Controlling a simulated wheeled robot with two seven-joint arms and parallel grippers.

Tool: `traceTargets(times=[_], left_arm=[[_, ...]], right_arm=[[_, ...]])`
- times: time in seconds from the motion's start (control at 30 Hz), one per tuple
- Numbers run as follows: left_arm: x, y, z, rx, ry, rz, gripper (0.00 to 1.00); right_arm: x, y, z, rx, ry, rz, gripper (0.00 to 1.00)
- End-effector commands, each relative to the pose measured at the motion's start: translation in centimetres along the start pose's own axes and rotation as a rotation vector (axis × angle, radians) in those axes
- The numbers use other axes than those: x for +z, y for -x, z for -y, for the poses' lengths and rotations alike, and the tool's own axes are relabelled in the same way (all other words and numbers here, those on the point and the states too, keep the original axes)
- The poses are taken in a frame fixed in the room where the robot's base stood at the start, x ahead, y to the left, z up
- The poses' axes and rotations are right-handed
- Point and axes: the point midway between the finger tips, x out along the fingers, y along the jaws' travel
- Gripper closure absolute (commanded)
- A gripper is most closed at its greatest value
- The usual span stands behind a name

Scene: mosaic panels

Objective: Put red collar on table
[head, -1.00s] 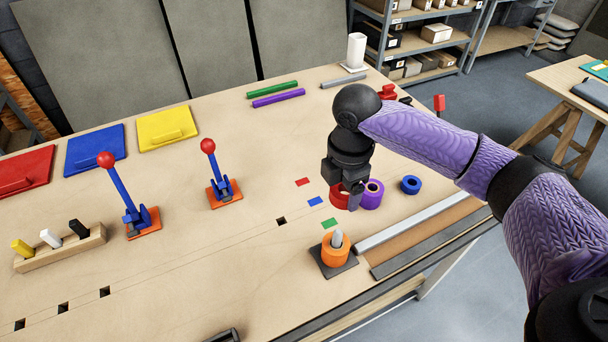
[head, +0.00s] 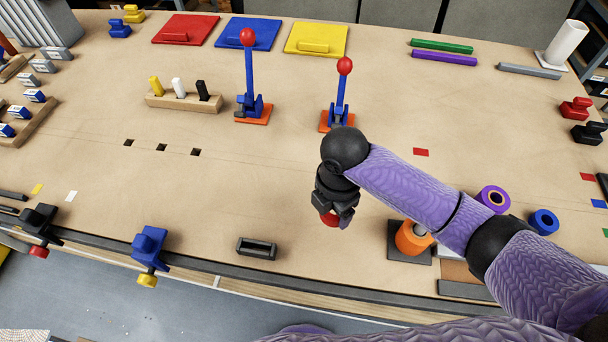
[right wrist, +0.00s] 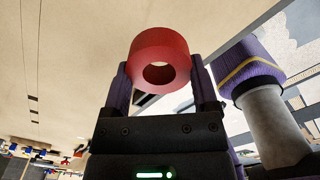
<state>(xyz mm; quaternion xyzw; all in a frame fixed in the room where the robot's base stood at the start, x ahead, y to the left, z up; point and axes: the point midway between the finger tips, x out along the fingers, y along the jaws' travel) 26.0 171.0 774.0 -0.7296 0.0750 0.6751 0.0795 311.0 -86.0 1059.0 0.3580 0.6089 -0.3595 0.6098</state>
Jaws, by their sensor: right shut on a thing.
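The red collar (head: 330,220) is a short ring with a round hole, mostly hidden under my right gripper (head: 336,208) in the head view. In the right wrist view the red collar (right wrist: 160,60) sits between the two fingertips, and the right gripper (right wrist: 162,82) is shut on it. The bare table (head: 270,180) lies below and around it. I cannot tell whether the collar touches the table. My left gripper is not in view.
An orange collar (head: 409,238) sits on a peg right of my gripper. A purple collar (head: 493,198) and a blue collar (head: 543,222) lie farther right. Two toggle clamps (head: 252,85) (head: 340,100) stand behind. The table left of my gripper is mostly clear.

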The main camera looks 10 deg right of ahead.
Motion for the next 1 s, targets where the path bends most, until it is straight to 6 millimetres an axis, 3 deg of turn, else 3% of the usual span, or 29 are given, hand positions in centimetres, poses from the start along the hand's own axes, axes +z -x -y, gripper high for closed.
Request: traceTargets(times=[0.1, 0.33, 0.73, 0.77, 0.87, 1.0], left_arm=[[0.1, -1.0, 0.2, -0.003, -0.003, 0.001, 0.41], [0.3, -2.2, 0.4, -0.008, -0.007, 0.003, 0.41], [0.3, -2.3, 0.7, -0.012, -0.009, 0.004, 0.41], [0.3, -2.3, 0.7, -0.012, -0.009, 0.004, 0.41], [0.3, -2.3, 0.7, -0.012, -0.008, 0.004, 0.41], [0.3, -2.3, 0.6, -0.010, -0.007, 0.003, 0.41]], right_arm=[[0.0, -3.1, 0.1, -0.003, -0.001, -0.002, 1.00], [0.0, -7.3, 0.0, -0.001, 0.000, 0.000, 1.00], [0.0, -8.1, 0.0, 0.001, 0.000, 0.000, 1.00], [0.0, -8.1, 0.0, 0.000, 0.000, 0.000, 0.22], [0.0, -8.1, 0.0, 0.000, 0.000, 0.000, 0.01], [0.0, -8.1, 0.0, 0.000, 0.000, 0.000, 0.00]])
